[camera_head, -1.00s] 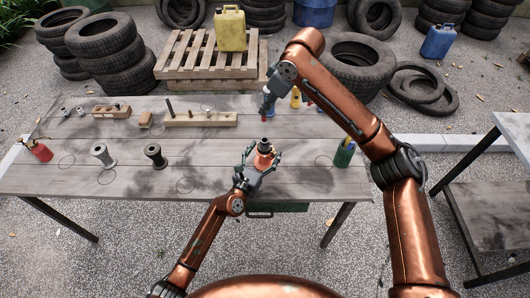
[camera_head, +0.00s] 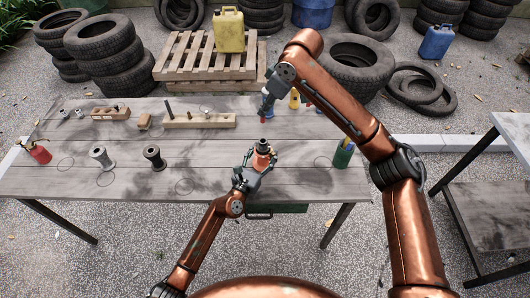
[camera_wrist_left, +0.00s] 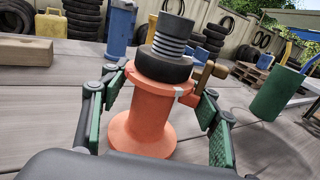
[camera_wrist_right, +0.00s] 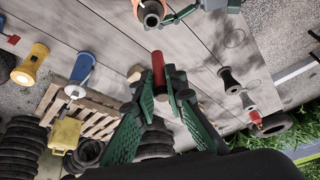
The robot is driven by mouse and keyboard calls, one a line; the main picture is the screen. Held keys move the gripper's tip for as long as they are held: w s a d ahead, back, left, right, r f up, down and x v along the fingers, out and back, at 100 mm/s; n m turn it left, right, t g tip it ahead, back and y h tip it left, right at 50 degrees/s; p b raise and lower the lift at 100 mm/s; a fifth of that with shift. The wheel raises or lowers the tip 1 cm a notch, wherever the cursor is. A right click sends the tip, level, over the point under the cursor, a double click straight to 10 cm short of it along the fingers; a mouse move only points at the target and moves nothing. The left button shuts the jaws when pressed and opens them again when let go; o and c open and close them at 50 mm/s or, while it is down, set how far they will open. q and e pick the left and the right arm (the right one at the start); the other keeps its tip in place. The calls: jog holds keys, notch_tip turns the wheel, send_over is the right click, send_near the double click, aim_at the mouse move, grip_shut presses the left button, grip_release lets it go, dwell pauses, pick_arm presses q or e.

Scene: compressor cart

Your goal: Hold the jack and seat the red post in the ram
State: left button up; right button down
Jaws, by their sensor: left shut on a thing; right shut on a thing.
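The orange jack (camera_head: 263,156) stands on the table, with a dark collar and a ribbed grey ram on top. It fills the middle of the left wrist view (camera_wrist_left: 148,112). My left gripper (camera_head: 260,162) is shut on the jack's body, one green-padded finger on each side. My right gripper (camera_head: 267,104) is above the table, beyond the jack in the head view. It is shut on the red post (camera_wrist_right: 158,68), whose tip just shows in the head view (camera_head: 263,119). The post is apart from the jack, which shows at the top of the right wrist view (camera_wrist_right: 150,14).
A green cup (camera_head: 343,155) stands right of the jack. Two spools, dark (camera_head: 154,156) and grey (camera_head: 102,156), and a red oil can (camera_head: 38,152) stand left. A wooden block with pegs (camera_head: 200,121) lies behind. Yellow and blue objects stand near my right gripper.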

pick_arm(q)
jog(key=shift+a, duration=0.1)
grip_shut()
pick_arm(e)
jog(key=shift+s+a+f+m+t+h, duration=0.1)
jog(key=shift+f+m+t+h, duration=0.2)
jog(key=shift+f+m, duration=0.5)
jog(key=shift+a+f+m+t+h, duration=0.15)
jog(key=shift+f+m+h, duration=0.3)
jog(key=shift+m, duration=0.65)
send_over(261, 141)
jog(key=s+d, duration=0.1)
jog(key=s, duration=0.1)
jog(key=f, duration=1)
jog(key=shift+w+d, duration=0.2)
jog(key=shift+f, duration=0.1)
jog(key=c, duration=2)
grip_release()
jog(key=shift+f, duration=0.1)
jog(key=shift+o, duration=0.2)
jog(key=v, duration=1.2)
